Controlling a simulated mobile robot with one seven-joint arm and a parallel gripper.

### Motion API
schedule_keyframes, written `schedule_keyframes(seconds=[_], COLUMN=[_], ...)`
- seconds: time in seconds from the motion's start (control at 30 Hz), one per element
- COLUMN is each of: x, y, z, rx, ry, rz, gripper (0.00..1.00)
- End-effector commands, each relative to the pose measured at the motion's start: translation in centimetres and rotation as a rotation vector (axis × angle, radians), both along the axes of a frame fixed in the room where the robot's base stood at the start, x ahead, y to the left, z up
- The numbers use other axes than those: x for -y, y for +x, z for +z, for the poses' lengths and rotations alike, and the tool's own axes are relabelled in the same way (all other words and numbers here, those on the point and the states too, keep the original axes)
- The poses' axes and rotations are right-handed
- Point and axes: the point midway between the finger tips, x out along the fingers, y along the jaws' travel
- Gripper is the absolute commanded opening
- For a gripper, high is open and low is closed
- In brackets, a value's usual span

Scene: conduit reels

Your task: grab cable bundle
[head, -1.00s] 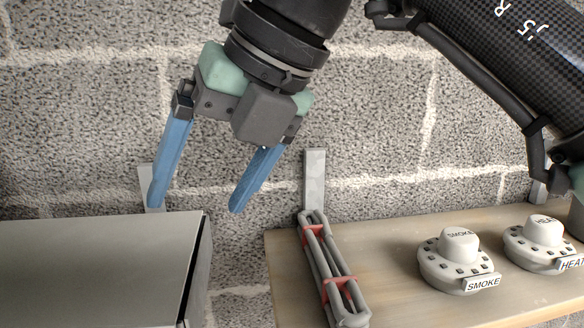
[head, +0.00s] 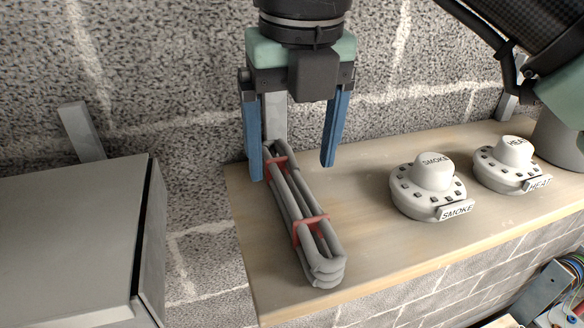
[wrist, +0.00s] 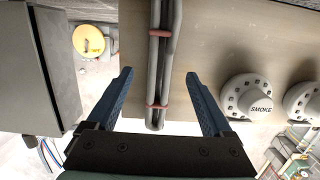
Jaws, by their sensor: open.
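The cable bundle (head: 304,222) is a grey looped coil with two red ties, lying near the left end of a wooden shelf. My gripper (head: 291,172) is open, fingers pointing down, above the far end of the bundle in the head view. In the wrist view the bundle (wrist: 157,70) runs lengthwise between the two blue fingertips (wrist: 158,75), with a gap on each side. The gripper holds nothing. I cannot tell whether the fingertips are at the bundle's height.
A SMOKE detector (head: 432,185) and a HEAT detector (head: 508,163) sit on the shelf (head: 380,240) to the right of the bundle. A grey box (head: 70,235) stands left, across a gap. A block wall rises behind. Colored wires (head: 572,270) show at lower right.

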Motion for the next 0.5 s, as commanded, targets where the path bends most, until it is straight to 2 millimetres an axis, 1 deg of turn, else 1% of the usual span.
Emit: schedule_keyframes(seconds=[0.03, 0.3, 0.37, 0.5], x=[0.0, -0.1, -0.2, -0.1], y=[0.0, 0.2, 0.3, 0.3], z=[-0.9, -4.6, -4.9, -4.7], rx=[-0.002, -0.001, 0.000, 0.001], ry=[0.001, 0.003, 0.002, 0.001], rz=[0.001, 0.001, 0.002, 0.002], gripper=[0.85, 0.85, 0.85, 0.85])
